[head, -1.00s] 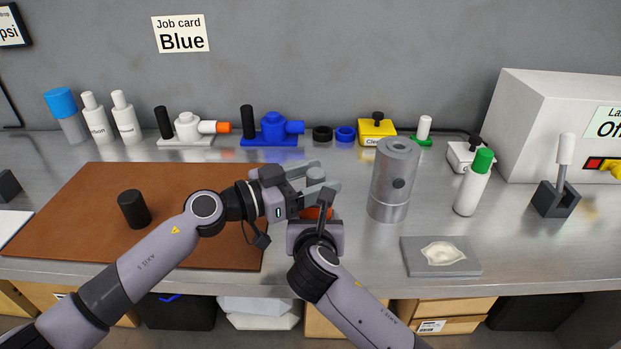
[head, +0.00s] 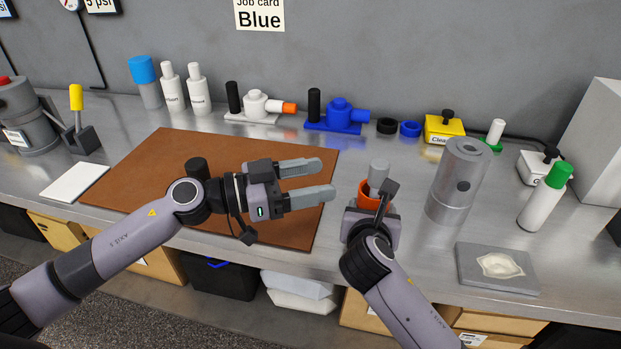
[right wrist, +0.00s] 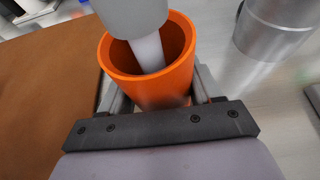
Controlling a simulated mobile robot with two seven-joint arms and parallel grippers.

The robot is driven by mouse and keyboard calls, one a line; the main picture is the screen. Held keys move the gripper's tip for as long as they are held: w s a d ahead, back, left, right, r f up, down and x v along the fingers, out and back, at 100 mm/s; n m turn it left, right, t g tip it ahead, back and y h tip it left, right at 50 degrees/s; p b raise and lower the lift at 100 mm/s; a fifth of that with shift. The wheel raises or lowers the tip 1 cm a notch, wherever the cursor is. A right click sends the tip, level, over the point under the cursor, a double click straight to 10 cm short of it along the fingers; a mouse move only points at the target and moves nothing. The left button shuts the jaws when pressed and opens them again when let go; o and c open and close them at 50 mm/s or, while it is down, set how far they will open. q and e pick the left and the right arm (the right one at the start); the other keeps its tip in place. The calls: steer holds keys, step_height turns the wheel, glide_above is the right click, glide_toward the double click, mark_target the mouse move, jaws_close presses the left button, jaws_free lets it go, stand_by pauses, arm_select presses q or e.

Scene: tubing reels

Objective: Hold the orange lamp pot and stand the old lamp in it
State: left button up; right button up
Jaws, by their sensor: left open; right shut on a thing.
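The orange lamp pot (head: 366,195) is upright near the bench's front edge, right of the brown mat. My right gripper (head: 374,216) is shut on it; its fingers show on both sides of the pot (right wrist: 150,88) in the right wrist view. The old lamp (head: 378,177) stands in the pot, its grey wide end up. In the right wrist view its narrower pale stem (right wrist: 148,50) goes down inside the pot; its lower end is hidden. My left gripper (head: 328,179) is open and empty, left of the lamp and apart from it, fingers pointing right.
A grey metal cylinder (head: 457,180) stands close right of the pot. A grey tray (head: 476,277) with a pale cloth lies to its right. Fixtures and bottles line the back.

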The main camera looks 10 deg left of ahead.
stand_by(0.3)
steer(key=o, duration=1.1)
steer(key=shift+s, duration=0.1)
